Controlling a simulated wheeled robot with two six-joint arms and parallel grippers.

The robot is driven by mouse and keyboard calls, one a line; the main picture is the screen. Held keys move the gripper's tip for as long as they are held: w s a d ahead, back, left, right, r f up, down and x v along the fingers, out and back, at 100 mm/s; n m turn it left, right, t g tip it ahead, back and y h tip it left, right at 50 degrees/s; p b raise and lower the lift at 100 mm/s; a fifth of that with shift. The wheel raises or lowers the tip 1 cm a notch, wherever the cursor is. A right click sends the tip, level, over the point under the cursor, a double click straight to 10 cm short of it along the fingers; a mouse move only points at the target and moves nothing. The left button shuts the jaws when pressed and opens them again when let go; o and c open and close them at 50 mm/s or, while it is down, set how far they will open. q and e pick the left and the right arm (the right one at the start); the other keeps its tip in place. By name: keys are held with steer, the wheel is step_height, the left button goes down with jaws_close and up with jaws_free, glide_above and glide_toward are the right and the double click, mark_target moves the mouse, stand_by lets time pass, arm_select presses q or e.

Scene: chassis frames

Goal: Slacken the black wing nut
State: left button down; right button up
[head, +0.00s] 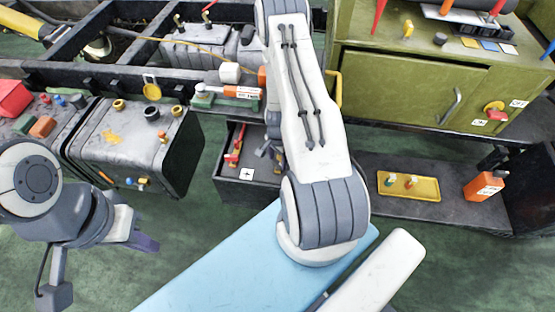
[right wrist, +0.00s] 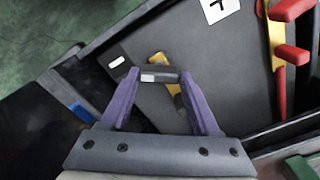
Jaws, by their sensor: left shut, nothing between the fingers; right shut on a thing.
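I cannot single out the black wing nut for certain. A black round cap (head: 151,113) sits on the grey tank (head: 125,145), and a small dark piece (head: 440,38) stands on the green cabinet's top. My right gripper (right wrist: 160,76) is shut on a short dark bar-like piece with a pale patch, over the open drawer (right wrist: 225,70). A yellow piece (right wrist: 160,60) shows behind that piece; I cannot tell whether they are joined. In the head view my right arm largely hides this gripper (head: 270,151). My left gripper (head: 146,243) is shut and empty, at the lower left.
The drawer holds red-handled tools (right wrist: 290,55) and a white label (right wrist: 219,9). The green cabinet (head: 400,90) stands at the right, with a yellow tray (head: 425,188) and an orange bottle (head: 484,187) below it. Green floor is free around my left gripper.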

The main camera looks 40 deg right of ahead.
mark_target(278, 163)
steer(key=shift+s+n, duration=0.15)
steer(key=shift+n, duration=0.85)
steer(key=o, duration=1.4)
steer(key=shift+c, duration=0.2)
steer(key=shift+r, duration=0.1)
steer(key=shift+r+p, duration=0.55)
steer(key=shift+p, duration=0.05)
step_height(278, 163, up, 9)
steer(key=p, duration=0.9)
